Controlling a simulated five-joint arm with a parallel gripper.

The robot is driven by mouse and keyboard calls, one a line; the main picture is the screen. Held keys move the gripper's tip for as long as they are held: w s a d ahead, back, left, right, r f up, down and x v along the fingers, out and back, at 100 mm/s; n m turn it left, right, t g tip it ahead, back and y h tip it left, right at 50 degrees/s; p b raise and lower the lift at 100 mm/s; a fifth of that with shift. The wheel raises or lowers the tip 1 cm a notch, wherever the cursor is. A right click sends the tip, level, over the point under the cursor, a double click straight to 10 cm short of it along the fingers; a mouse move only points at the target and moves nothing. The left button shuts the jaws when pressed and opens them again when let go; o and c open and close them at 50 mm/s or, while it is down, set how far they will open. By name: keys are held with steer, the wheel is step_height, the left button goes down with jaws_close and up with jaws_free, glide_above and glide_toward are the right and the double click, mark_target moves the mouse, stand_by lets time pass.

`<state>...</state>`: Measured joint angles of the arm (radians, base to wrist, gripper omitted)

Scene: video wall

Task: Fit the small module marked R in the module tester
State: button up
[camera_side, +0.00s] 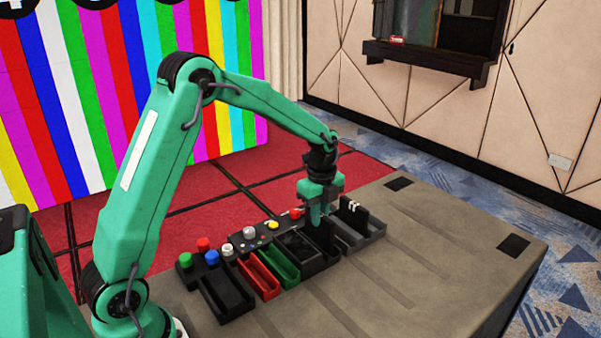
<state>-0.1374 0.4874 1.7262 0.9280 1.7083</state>
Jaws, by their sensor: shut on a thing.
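My gripper (320,214) points down over the right part of a row of trays and is shut on a dark module (323,236). The lower part of this module sits low among the black and grey trays; I cannot tell whether it is seated or just above. No R can be read on it. Another dark module with white marks (353,207) stands at the grey tray (372,232), right of my gripper. A black panel with coloured knobs (240,241) runs behind the trays; I cannot tell for sure which part is the tester.
A black tray (228,294), a red tray (262,280) and a green tray (283,268) lie left of my gripper. The grey-brown table top (430,260) is clear at the right and front. A striped video wall (240,90) stands behind.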

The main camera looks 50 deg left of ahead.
steer(key=shift+f, duration=0.9)
stand_by(1.8)
steer(key=o, duration=1.1)
steer(key=shift+r, duration=0.1)
steer(key=shift+r, duration=3.9)
